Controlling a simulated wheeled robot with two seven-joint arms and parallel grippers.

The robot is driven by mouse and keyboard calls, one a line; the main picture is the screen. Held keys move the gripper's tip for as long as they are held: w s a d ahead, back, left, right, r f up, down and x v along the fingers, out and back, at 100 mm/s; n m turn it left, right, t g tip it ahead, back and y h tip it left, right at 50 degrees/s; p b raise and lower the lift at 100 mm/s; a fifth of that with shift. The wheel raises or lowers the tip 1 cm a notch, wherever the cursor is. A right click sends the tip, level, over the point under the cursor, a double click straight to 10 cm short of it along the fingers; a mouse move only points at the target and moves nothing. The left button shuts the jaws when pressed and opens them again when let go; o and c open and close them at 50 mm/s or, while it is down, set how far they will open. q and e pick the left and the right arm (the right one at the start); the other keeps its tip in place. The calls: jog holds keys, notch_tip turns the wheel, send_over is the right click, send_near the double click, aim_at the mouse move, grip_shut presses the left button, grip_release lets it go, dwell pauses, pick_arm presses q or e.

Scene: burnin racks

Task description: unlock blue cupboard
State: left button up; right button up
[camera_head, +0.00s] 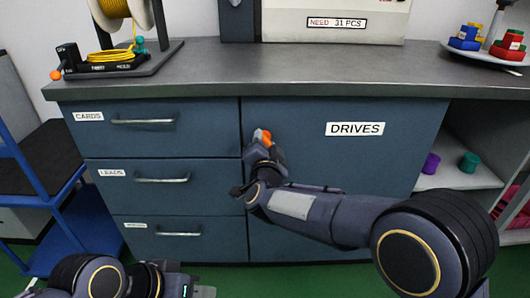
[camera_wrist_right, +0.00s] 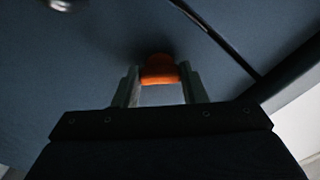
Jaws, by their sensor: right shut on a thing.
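The blue cupboard (camera_head: 345,190) has a wide door labelled DRIVES, which looks closed. A small orange knob (camera_head: 262,135) is at the upper left of this door, near the seam with the drawers. My right gripper (camera_head: 261,143) reaches up to it. In the right wrist view, its two fingers (camera_wrist_right: 160,92) are shut on the orange knob (camera_wrist_right: 159,70), against the dark blue front. Whatever lies behind the knob is hidden. My left gripper (camera_head: 198,290) is low at the bottom edge, away from the cupboard's door, and its fingers are mostly cut off.
Three drawers (camera_head: 165,185) with bar handles are left of the door. The grey worktop (camera_head: 270,70) above carries a cable spool stand (camera_head: 125,55) and a plate of coloured blocks (camera_head: 490,50). An open shelf (camera_head: 455,178) with small cups is at right. A blue cart (camera_head: 45,190) stands at left.

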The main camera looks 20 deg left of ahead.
jog(key=shift+f+m+b, duration=0.1)
jog(key=shift+m+b, duration=2.7)
jog(key=shift+m, duration=1.5)
jog(key=o, duration=1)
jog(key=p+v, duration=0.1)
jog(key=v, duration=0.6)
jog(key=shift+s, duration=0.4)
